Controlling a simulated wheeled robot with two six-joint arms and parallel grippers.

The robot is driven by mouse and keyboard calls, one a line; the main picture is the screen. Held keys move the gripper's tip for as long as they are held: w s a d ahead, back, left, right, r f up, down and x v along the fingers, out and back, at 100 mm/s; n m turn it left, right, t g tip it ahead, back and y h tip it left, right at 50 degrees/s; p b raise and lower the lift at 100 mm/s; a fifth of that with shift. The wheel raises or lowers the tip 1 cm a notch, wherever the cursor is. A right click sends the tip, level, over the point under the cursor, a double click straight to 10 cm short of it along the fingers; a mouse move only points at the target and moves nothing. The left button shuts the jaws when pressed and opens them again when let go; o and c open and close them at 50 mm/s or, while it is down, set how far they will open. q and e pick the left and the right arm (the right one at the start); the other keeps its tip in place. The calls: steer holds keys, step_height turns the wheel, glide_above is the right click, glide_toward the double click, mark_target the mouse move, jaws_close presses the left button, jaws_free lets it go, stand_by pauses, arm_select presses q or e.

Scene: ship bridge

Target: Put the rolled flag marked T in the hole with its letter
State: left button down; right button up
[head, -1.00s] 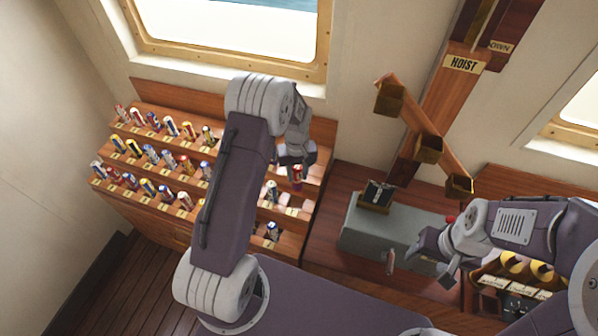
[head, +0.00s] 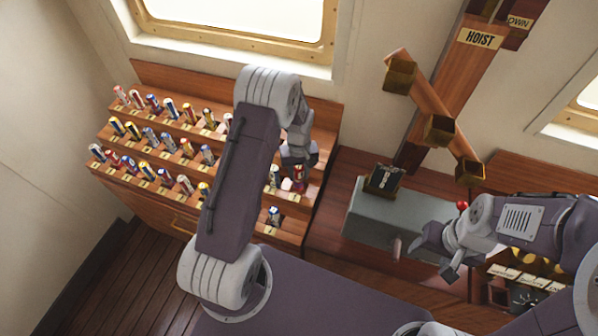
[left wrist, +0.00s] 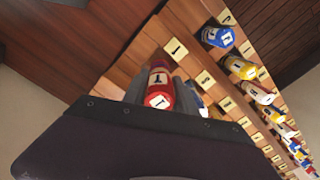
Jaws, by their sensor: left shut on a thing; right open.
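A red rolled flag (left wrist: 159,90) with a white end is held between the fingers of my left gripper (left wrist: 160,96). The letter on its end looks like a T, though it is small. In the head view my left gripper (head: 298,160) is over the right end of the flag rack (head: 285,225), with the red flag (head: 299,173) at its tips. In the left wrist view a letter plate (left wrist: 177,47) that seems to read T is close to the flag. Whether the flag is inside a hole cannot be told. My right gripper (head: 440,252) is open and empty.
Several other rolled flags stand in the rack's stepped rows, including a blue one (left wrist: 218,36) near the held flag. A grey box (head: 385,222) and the wooden hoist (head: 470,60) stand to the right. A window (head: 245,20) is behind the rack.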

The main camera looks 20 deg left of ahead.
mark_target(299, 167)
arm_select(q)
steer(key=shift+f+b, duration=1.35)
steer(key=shift+f, duration=1)
steer(key=c, duration=0.9)
jaws_free()
steer(key=shift+r, duration=0.1)
step_height(299, 167, up, 9)
steer(key=shift+r+b, duration=0.1)
steer(key=shift+b, duration=0.45)
